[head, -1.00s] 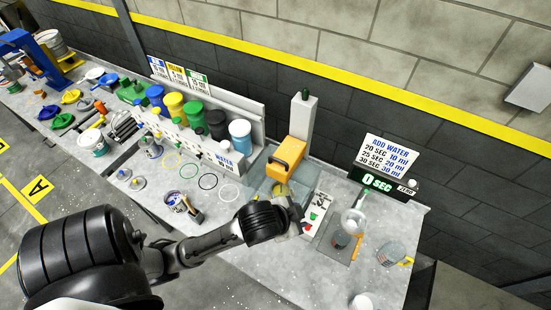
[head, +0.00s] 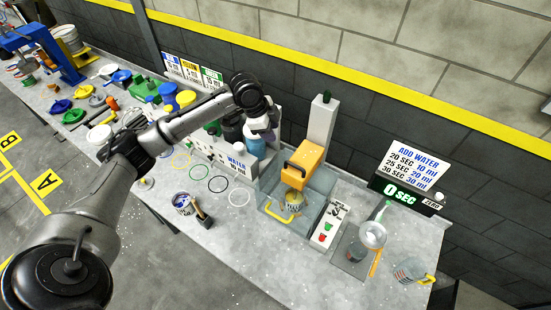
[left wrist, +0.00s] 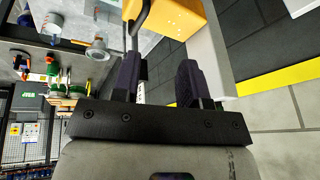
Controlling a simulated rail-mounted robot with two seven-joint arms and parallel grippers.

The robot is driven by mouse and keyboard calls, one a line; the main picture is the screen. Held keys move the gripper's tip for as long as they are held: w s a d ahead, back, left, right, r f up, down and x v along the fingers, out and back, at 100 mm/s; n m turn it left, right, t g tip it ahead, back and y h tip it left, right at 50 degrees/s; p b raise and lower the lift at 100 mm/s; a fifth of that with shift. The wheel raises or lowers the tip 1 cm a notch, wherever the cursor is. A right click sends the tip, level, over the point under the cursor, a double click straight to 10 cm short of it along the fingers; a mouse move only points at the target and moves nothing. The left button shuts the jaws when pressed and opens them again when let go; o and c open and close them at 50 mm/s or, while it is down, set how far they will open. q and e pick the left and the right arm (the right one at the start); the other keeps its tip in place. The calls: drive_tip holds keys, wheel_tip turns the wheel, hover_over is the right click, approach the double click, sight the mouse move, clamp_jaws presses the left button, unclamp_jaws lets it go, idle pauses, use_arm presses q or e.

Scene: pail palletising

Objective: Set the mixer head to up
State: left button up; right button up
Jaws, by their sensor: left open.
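The orange mixer head (head: 305,163) sits on the front of a pale upright column (head: 322,122). A dark handle shows on its left side. Whether the handle touches a finger is unclear.
A panel with green and red buttons (head: 328,228) stands right of the guard. A scale display (head: 400,193) and a jug (head: 408,270) are at the right.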

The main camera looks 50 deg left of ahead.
use_arm(q)
drive_tip(key=d+m+h, duration=0.1)
drive_tip(key=m, duration=0.1)
drive_tip(key=m+p, duration=0.3)
approach(293, 164)
drive_tip(key=shift+h, duration=0.4)
drive_tip(key=x, duration=0.6)
drive_tip(key=shift+w+a+f, duration=0.15)
drive_tip(key=shift+a+f, duration=0.1)
drive_tip(key=shift+f, duration=0.15)
drive_tip(key=shift+x, duration=0.9)
clamp_jaws()
